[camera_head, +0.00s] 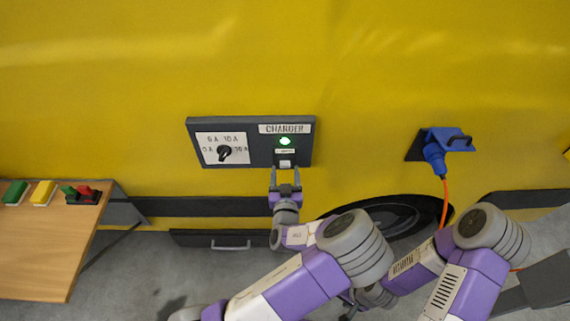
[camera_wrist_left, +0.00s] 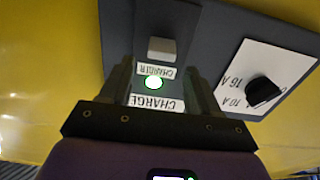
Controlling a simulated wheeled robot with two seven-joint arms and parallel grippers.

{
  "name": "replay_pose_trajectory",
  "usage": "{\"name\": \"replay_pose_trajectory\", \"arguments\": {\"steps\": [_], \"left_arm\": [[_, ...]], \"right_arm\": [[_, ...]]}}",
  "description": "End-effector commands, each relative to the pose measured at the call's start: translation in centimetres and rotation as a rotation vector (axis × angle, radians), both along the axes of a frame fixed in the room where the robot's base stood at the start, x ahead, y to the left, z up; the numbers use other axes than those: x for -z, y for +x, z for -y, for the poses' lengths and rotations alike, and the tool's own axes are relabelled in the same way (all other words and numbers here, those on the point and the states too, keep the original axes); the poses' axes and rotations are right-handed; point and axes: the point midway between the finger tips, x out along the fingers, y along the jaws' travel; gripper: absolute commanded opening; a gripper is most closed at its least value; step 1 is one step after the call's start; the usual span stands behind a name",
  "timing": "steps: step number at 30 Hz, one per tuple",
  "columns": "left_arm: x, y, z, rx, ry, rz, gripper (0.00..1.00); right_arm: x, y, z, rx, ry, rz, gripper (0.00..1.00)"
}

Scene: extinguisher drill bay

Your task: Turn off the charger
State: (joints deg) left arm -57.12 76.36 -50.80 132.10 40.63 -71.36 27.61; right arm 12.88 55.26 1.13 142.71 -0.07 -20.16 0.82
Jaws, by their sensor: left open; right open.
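The dark charger panel (camera_head: 252,124) is on the yellow vehicle side. It carries a lit green lamp (camera_head: 285,141), a light rocker switch (camera_head: 286,163) below it, and a black rotary knob (camera_head: 224,153) on a white dial plate. My left gripper (camera_head: 286,175) is open and empty, just below and in front of the switch. In the left wrist view, the lit lamp (camera_wrist_left: 153,83) shows between the fingers and the switch (camera_wrist_left: 162,48) beyond them; contact cannot be told. My right gripper (camera_head: 350,303) is low in the head view, mostly hidden behind my left arm.
A blue plug (camera_head: 436,154) with an orange cable (camera_head: 445,205) sits in a socket to the right. A wooden table (camera_head: 45,255) at the left bears green, yellow and red-black items. A wheel (camera_head: 400,217) and a grey step handle (camera_head: 231,246) are below the panel.

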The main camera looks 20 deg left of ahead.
Motion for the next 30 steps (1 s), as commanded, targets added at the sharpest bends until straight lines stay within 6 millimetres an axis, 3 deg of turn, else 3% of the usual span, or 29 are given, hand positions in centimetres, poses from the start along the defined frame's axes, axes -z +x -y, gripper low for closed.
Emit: {"name": "replay_pose_trajectory", "arguments": {"steps": [7,18,28,30], "left_arm": [[0.0,3.1,-0.9,0.000,0.002,-0.002,0.62],[0.1,3.6,-1.1,0.000,0.001,-0.004,0.60],[0.1,3.6,-1.1,0.000,0.001,-0.004,0.10],[0.1,3.6,-1.1,0.000,0.001,-0.004,0.06]], "right_arm": [[-0.3,0.0,0.0,0.000,0.000,0.000,0.62],[-0.3,0.0,0.0,0.000,0.000,0.000,0.62],[-0.3,0.0,0.0,0.000,0.000,0.000,0.62],[-0.3,0.0,0.0,0.000,0.000,0.000,0.62]]}}
